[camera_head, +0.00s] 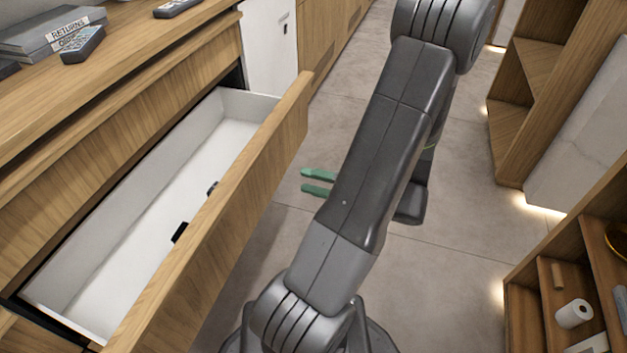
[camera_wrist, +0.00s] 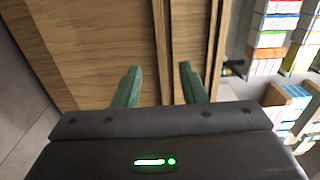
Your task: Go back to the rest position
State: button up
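My gripper (camera_head: 318,182) shows in the head view as two green fingers beside the dark arm, over the floor to the right of the open drawer's front. In the wrist view my gripper (camera_wrist: 158,88) has its two green fingers spread apart with nothing between them. Behind the fingers, the wrist view shows wooden panelling. The fingers look clear of the drawer front in the head view. Part of the wrist is hidden behind my arm.
A wooden drawer (camera_head: 222,212) stands pulled out on the left, white and mostly empty inside. Wooden shelves (camera_head: 562,262) stand at right. Floor (camera_head: 455,275) between is clear.

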aim_at(252, 166)
dwell(0.4)
jog(key=b+x, duration=0.2)
jog(key=x, duration=1.2)
jog(key=shift+d+r, duration=0.1)
